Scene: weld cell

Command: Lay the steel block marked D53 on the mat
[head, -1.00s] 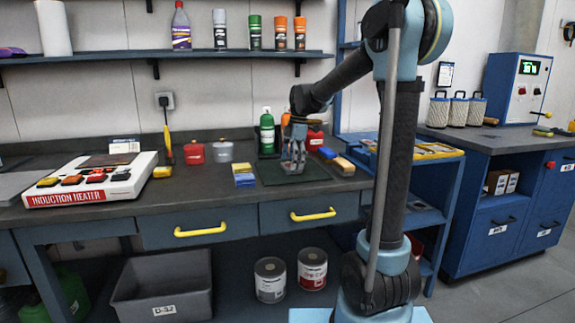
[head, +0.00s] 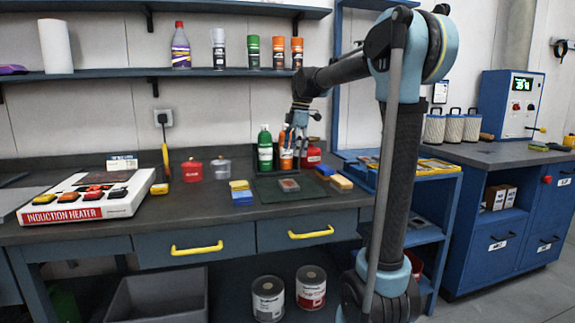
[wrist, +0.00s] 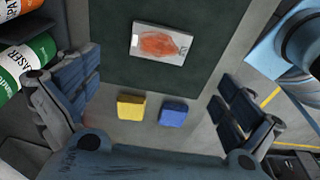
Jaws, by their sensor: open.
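A flat steel-grey block (head: 289,185) with an orange-red patch on top lies on the dark green mat (head: 312,193) on the workbench. In the wrist view the block (wrist: 138,48) lies flat, wholly within the visible mat (wrist: 112,75). Small marking shows near one end, too small to read. My gripper (head: 297,142) is above the mat and clear of the block.
Green and orange bottles (head: 265,150) and a red can (head: 311,155) stand behind the mat. A yellow and blue block pair (head: 241,192) lies left of it; others (head: 341,183) lie right. The induction heater (head: 90,197) is far left. The bench front is clear.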

